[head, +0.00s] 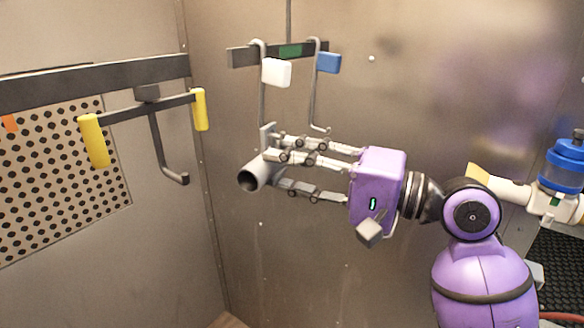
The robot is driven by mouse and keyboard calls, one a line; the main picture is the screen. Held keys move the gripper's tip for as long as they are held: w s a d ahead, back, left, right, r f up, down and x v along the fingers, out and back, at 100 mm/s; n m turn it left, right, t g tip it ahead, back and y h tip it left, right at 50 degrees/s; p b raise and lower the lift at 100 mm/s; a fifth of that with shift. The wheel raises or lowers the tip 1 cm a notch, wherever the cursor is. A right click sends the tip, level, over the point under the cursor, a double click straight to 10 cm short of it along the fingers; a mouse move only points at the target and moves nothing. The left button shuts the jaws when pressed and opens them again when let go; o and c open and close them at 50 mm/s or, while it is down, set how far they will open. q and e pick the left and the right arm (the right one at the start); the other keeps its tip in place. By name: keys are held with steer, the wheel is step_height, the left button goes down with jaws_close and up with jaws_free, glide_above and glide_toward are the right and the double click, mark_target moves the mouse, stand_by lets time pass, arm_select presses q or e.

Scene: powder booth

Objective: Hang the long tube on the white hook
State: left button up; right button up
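My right gripper (275,170) reaches in from the right, its fingers above and below a grey tube (252,178), shut on it. The tube's dark open end faces the viewer to the left; most of its length is hidden. A flat grey tab (267,138) stands up from the tube. The white hook, a thin rod with a white tag (276,73), hangs from a bar above. Its lower end reaches down to the tab; whether it passes through or stays behind cannot be told. My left gripper is not in view.
A second hook with a blue tag (328,62) hangs just right on the same bar (242,56). At left, a rack with yellow ends (94,141) carries a dark hook (172,172). A blue-topped canister (565,165) is at far right. Below the tube is clear.

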steer(key=o, duration=0.3)
steer(key=shift+o, duration=0.2)
steer(key=v, duration=1.2)
steer(key=w+d+f+m+t+h, duration=0.1)
steer(key=w+d+f+t+h, duration=0.15)
steer(key=f, duration=0.85)
steer(key=w+d+f+m+t+h, duration=0.1)
steer(key=w+d+f+h, duration=0.2)
steer(key=f, duration=0.7)
steer(key=w+d+f+m+t+h, duration=0.1)
steer(key=d+f+h, duration=0.25)
steer(key=f, duration=0.75)
steer(key=s+f+n+g+h, duration=0.1)
steer(key=s+f+n+h, duration=0.2)
steer(key=s+f, duration=0.8)
steer(key=s+a+f+n+g+h, duration=0.1)
steer(key=s+f+n+h, duration=0.3)
steer(key=s+f, duration=0.8)
step_height(320, 180, down, 5)
steer(key=shift+s+r+n+g, duration=0.2)
steer(key=shift+n+g, duration=0.25)
steer(key=shift+n, duration=0.15)
steer(key=shift+a, duration=0.1)
